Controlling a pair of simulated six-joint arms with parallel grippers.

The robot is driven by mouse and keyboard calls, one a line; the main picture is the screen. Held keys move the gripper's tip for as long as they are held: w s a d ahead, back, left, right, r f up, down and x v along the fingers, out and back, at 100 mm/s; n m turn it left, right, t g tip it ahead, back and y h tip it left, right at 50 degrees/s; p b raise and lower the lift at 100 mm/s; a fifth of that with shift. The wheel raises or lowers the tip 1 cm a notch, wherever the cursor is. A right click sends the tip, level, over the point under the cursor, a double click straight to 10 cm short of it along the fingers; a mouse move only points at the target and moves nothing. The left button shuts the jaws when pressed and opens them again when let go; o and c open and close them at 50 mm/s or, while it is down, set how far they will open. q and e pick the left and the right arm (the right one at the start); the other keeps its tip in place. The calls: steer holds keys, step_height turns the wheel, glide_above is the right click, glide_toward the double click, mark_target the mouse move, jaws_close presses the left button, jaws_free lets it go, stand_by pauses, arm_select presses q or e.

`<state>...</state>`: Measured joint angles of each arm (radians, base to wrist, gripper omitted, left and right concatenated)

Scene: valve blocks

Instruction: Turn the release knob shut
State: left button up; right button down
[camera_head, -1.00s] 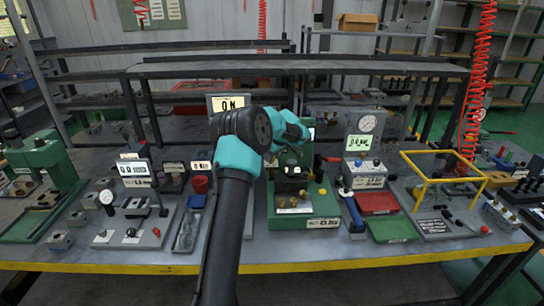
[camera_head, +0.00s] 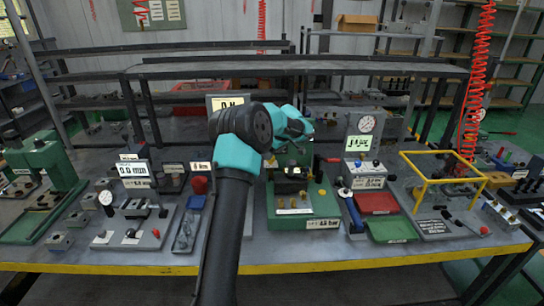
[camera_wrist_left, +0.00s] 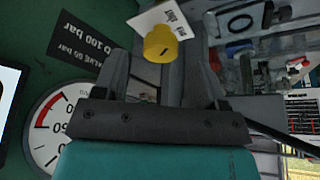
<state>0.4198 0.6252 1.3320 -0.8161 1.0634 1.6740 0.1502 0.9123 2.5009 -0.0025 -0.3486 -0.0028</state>
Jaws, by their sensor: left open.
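A yellow release knob (camera_wrist_left: 160,43) with a dark mark on its face shows in the left wrist view, beside a small white tag (camera_wrist_left: 166,20). My left gripper (camera_wrist_left: 155,70) is open, with its two grey fingers on either side of the line to the knob. I cannot tell whether they touch it. In the head view my teal left wrist reaches over the green test station (camera_head: 300,215). My right gripper is in neither view.
A pressure gauge (camera_wrist_left: 50,128) stands close beside the left finger. A digital display (camera_head: 360,143) and a round dial (camera_head: 367,123) stand right of the arm. Red (camera_head: 376,203) and green (camera_head: 392,229) trays and a yellow frame (camera_head: 424,194) lie further right.

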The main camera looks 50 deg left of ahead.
arm_select(q)
steer(key=v, duration=1.4)
steer(key=shift+d+r, duration=0.2)
steer(key=shift+r, duration=0.15)
steer(key=shift+w, duration=0.1)
